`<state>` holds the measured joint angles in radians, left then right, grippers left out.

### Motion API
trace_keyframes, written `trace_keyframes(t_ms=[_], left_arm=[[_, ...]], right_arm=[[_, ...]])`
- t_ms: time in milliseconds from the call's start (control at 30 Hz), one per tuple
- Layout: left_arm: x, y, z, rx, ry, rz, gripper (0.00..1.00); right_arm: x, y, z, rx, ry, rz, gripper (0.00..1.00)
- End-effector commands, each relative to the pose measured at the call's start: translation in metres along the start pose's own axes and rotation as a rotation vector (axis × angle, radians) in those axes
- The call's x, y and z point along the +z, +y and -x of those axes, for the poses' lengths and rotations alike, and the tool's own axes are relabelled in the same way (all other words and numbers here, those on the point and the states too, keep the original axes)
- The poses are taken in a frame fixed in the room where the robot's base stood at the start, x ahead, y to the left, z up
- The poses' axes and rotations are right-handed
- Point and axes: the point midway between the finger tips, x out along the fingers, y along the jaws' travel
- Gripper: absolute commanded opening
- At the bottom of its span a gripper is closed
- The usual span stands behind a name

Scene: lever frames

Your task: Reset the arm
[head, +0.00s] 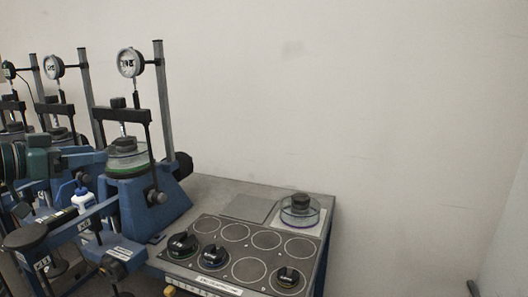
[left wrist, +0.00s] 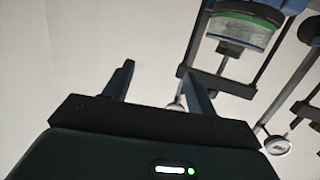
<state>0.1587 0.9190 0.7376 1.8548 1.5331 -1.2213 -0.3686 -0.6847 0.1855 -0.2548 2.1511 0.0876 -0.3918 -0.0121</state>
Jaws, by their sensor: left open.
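Blue lever frames stand in a row at the left in the head view. The nearest frame (head: 158,205) has a round dial gauge (head: 130,62) on a post and a clear cell with a green ring (head: 128,160). A blue lever arm (head: 78,222) runs from this frame toward the lower left, near a dark round disc (head: 25,236). My left gripper (head: 88,157) is left of the nearest cell, apart from the lever arm. In the left wrist view its fingers (left wrist: 157,75) are spread with nothing between them. A frame's cell (left wrist: 245,30) shows inverted beyond them. My right gripper is not in view.
A bench panel (head: 237,233) with marked circles stands right of the frames. The wall behind is bare.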

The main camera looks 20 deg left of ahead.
Motion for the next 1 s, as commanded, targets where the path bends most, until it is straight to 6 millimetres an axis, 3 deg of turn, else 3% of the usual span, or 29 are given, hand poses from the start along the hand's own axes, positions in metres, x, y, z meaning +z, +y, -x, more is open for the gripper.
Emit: trace_keyframes(t_ms=[33, 233, 367, 500, 600, 700, 933, 1000], left_arm=[[0.037, 0.007, -0.018, -0.003, -0.084, 0.017, 0.57], [0.178, 0.055, -0.060, -0.026, -0.412, 0.041, 0.57], [0.266, 0.105, -0.065, -0.034, -0.612, 0.044, 0.57], [0.345, 0.172, -0.051, -0.047, -0.802, 0.039, 0.57], [0.382, 0.219, -0.034, -0.064, -0.902, 0.037, 0.57], [0.403, 0.260, -0.014, -0.088, -0.974, 0.044, 0.57], [0.414, 0.329, 0.028, -0.169, -1.070, 0.089, 0.57], [0.410, 0.327, 0.017, -0.167, -1.020, 0.073, 0.57]], right_arm=[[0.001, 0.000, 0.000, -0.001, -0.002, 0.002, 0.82], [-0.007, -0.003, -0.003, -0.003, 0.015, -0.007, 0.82], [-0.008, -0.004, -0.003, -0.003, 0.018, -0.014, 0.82], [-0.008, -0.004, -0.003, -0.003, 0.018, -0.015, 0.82], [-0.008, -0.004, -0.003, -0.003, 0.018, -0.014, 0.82], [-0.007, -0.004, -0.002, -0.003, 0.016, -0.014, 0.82], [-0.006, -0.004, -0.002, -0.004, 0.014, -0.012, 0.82], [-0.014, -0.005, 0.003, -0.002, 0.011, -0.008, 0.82]])
